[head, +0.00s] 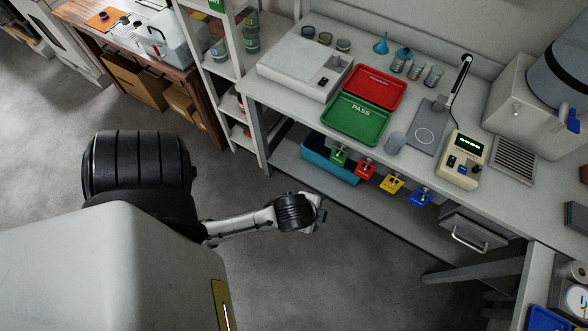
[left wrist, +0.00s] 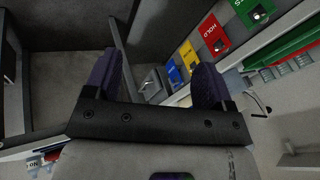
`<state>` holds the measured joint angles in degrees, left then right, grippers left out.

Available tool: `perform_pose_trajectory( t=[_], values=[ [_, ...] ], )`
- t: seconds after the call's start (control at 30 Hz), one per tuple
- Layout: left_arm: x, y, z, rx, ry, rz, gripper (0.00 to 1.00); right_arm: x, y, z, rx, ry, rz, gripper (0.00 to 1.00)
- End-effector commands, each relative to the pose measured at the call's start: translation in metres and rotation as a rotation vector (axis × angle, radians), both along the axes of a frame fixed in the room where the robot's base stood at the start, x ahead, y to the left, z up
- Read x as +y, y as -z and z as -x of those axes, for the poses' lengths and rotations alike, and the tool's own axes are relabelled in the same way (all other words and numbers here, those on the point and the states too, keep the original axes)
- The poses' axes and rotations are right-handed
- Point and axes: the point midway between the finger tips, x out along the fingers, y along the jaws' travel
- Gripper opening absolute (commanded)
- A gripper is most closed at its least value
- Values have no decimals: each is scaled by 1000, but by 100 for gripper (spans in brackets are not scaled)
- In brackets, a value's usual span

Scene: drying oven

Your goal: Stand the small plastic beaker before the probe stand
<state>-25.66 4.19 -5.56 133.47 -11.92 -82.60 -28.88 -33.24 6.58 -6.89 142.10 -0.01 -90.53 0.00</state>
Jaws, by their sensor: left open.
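The probe stand (head: 458,78) rises from a grey plate (head: 424,133) marked with a pale circle on the bench. Several small clear beakers (head: 432,77) stand behind the plate, near a blue funnel (head: 381,43). A grey-blue cup-like vessel (head: 396,142) is at the plate's left front corner; I cannot tell whether it is upright or which vessel is the small plastic beaker. My left gripper (head: 319,204) is out in front of the bench, well apart from these vessels. In the left wrist view its fingers (left wrist: 157,82) are spread with nothing between them. My right gripper is not in view.
A red tray (head: 376,87) and a green PASS tray (head: 357,119) lie left of the plate. A cream meter (head: 464,160) stands right of it. Coloured tags (head: 391,183) hang at the bench's front edge. Open floor lies in front.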

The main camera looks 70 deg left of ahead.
Motion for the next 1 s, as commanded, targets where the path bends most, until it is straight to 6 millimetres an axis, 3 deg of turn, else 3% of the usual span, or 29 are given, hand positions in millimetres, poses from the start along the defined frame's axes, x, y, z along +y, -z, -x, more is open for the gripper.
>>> perform_pose_trajectory(
  t=[0.13,0.33,1.0],
  values=[
    [-16,-6,38,49,-191,199,77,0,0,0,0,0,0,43],
    [-28,-13,64,99,-341,333,77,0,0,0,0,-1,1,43],
    [-30,-15,69,110,-376,358,77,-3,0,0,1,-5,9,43]
  ],
)
